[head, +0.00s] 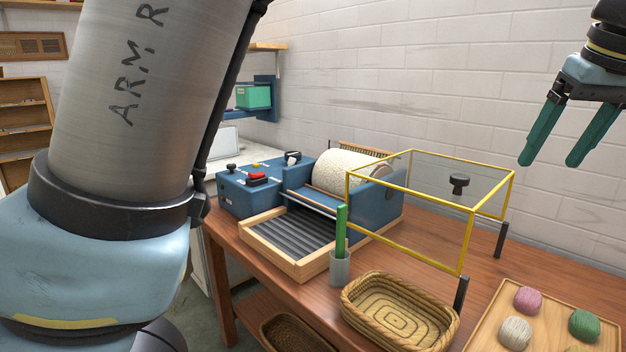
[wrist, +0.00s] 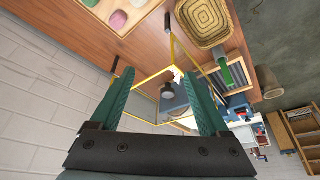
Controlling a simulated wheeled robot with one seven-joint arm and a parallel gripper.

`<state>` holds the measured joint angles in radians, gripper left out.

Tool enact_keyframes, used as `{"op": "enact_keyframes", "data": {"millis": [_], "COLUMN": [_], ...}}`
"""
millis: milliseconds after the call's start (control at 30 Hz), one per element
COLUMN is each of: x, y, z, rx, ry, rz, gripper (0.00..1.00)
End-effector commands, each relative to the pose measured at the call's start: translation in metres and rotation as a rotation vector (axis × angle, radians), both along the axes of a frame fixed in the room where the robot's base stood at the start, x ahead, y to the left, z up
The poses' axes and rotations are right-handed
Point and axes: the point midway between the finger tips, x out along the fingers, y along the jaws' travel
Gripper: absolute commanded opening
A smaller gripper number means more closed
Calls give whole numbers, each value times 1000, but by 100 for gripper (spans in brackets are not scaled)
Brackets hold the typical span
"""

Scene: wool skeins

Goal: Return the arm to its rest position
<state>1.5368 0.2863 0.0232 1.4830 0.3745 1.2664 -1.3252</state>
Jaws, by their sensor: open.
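My gripper (head: 556,150) is at the upper right of the head view, above the table and in front of the white brick wall. Its two green fingers are apart, with nothing between them. In the wrist view my gripper (wrist: 165,105) also shows open, and the yellow-framed clear guard with its black knob lies beyond the fingers. A large part of my own arm fills the left of the head view.
A yellow-framed guard (head: 408,241) stands over the wooden table (head: 300,302) by a blue machine (head: 376,203).

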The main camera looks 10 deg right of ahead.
Motion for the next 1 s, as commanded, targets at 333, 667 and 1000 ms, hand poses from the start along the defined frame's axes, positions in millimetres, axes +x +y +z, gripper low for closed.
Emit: {"op": "enact_keyframes", "data": {"millis": [333, 667, 1000], "x": [57, 146, 233], "y": [28, 100, 273], "z": [-24, -69, -146], "rx": [38, 84, 91], "ry": [30, 94, 201], "rz": [6, 19, 63], "gripper": [79, 79, 79]}}
